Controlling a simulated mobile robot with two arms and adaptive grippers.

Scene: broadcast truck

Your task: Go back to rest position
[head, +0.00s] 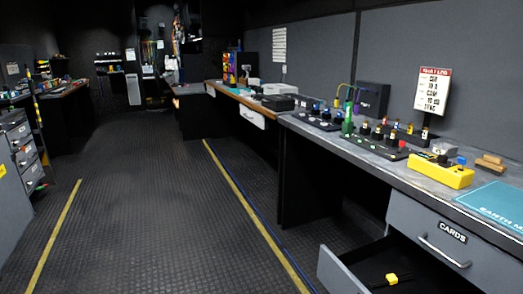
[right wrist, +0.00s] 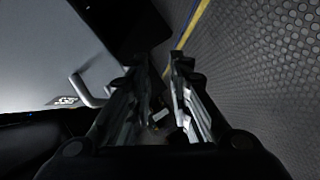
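My right gripper (right wrist: 162,62) shows only in the right wrist view, where its two dark fingers stand apart. Nothing is clearly held between them. A small pale thing (right wrist: 160,115) shows in the gap, but it is too dark to name. My left gripper is in neither view. In the head view, an open drawer (head: 340,272) at the bottom right holds a small yellow item (head: 391,279). The grey drawer front labelled CARDS (head: 452,232) is above it. A handle (right wrist: 85,92) on a grey front shows left of the right gripper's fingers.
The workbench (head: 400,170) runs along the right, bearing black control panels (head: 368,137), a yellow box (head: 440,171), a teal mat (head: 495,205) and a sign (head: 432,90). A grey drawer cabinet (head: 15,150) stands left. The floor between the yellow lines (head: 130,215) is clear.

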